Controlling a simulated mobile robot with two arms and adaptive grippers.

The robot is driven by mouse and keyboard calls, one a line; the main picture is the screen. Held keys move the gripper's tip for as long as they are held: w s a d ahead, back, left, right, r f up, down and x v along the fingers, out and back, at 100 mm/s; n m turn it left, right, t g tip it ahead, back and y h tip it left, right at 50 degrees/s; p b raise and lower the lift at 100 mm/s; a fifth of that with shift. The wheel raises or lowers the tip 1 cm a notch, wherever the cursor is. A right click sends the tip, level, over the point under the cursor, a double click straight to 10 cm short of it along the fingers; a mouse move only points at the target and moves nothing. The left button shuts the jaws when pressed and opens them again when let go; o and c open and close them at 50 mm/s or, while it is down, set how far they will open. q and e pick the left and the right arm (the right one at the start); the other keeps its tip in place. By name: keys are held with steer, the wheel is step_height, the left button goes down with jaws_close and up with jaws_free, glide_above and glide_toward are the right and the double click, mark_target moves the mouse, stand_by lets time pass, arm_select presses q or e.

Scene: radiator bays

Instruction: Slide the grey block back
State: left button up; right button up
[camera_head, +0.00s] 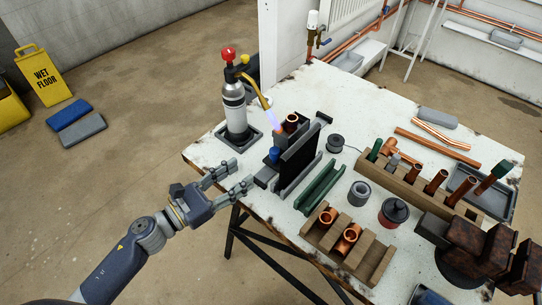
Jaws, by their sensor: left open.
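A grey block (265,176) sits low at the near-left end of a dark upright plate (298,152) on the workbench. Part of the block is hidden behind a small blue piece (274,154) and the plate, and I cannot tell if it is joined to them. My left gripper (243,174) is open at the bench's left edge, its fingers pointing right towards the grey block. The nearer fingertip is close to the block; I cannot tell whether it touches. Nothing shows between the fingers. My right gripper is not in view.
A torch (235,110) stands behind the gripper, its bluish flame pointing at a copper fitting (291,122) by the plate. A green channel (320,187), a wooden fitting holder (372,262) and a vice (470,247) stand to the right.

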mark_target(271, 154)
arm_select(q)
steer(key=shift+w+d+r, duration=0.2)
steer(key=shift+w+d, duration=0.1)
steer(key=shift+w, duration=0.05)
steer(key=p+x, duration=0.2)
steer(key=x, duration=0.6)
steer(key=shift+w+f, duration=0.1)
steer(key=shift+w+d+f+p, duration=0.1)
steer(key=shift+w+d+p, duration=0.2)
steer(key=shift+w+d, duration=0.2)
steer(key=shift+s, duration=0.1)
steer(key=shift+c, duration=0.9)
jaws_close()
